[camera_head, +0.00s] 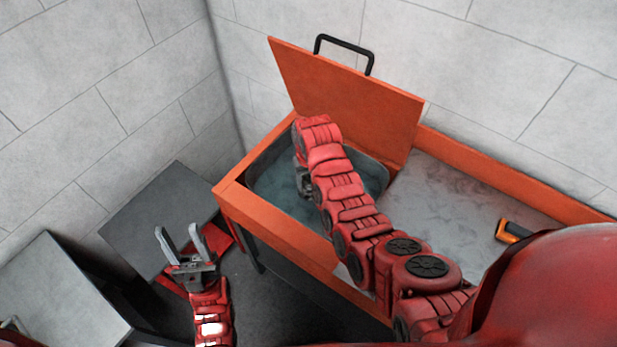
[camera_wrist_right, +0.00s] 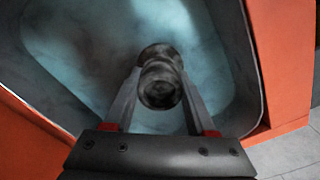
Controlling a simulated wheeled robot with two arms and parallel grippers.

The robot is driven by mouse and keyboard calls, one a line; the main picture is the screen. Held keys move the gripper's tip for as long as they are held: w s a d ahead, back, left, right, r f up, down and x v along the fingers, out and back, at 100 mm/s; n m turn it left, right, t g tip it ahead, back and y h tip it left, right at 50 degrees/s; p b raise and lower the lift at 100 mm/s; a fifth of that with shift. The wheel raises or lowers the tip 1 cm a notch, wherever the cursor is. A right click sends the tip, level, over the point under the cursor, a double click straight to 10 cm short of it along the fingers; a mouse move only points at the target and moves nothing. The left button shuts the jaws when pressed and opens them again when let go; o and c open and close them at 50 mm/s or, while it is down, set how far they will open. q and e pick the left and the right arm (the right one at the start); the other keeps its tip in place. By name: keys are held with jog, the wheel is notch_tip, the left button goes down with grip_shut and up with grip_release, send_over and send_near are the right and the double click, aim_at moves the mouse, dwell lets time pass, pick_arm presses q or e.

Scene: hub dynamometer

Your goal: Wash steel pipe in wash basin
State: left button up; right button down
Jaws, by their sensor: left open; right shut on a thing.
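The wash basin (camera_head: 285,213) is a dark-rimmed tub with bluish, cloudy water, set into an orange bench; its orange lid (camera_head: 345,95) stands raised behind it. My right arm reaches over the basin, and the right gripper (camera_head: 304,182) is mostly hidden by its own wrist in the head view. In the right wrist view the right gripper (camera_wrist_right: 160,95) is shut on the steel pipe (camera_wrist_right: 160,78), a dark, ridged metal piece seen end-on over the water. I cannot tell whether the pipe touches the water. My left gripper (camera_head: 179,238) is open and empty, left of the bench.
A black handle (camera_head: 345,50) tops the lid. An orange and black tool (camera_head: 513,231) lies on the grey bench top (camera_head: 450,190) at right. Grey boxes or tables (camera_head: 160,210) stand at left. Block walls close off the back.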

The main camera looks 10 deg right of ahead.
aim_at(309, 178)
jog(key=shift+f+b, duration=1.3)
jog(key=shift+f, duration=1.65)
jog(key=shift+r, duration=0.1)
jog(key=shift+r+p, duration=1.5)
jog(key=shift+r, duration=1.35)
jog(key=shift+r+p, duration=0.7)
jog(key=shift+r, duration=1.4)
jog(key=shift+r+p, duration=0.3)
jog(key=shift+r, duration=1.2)
jog(key=shift+r, duration=0.15)
jog(key=shift+r, duration=0.25)
notch_tip(309, 178, up, 4)
jog(key=p, duration=0.2)
jog(key=shift+f+p, duration=0.25)
jog(key=shift+p, duration=0.1)
jog(key=shift+f, duration=0.1)
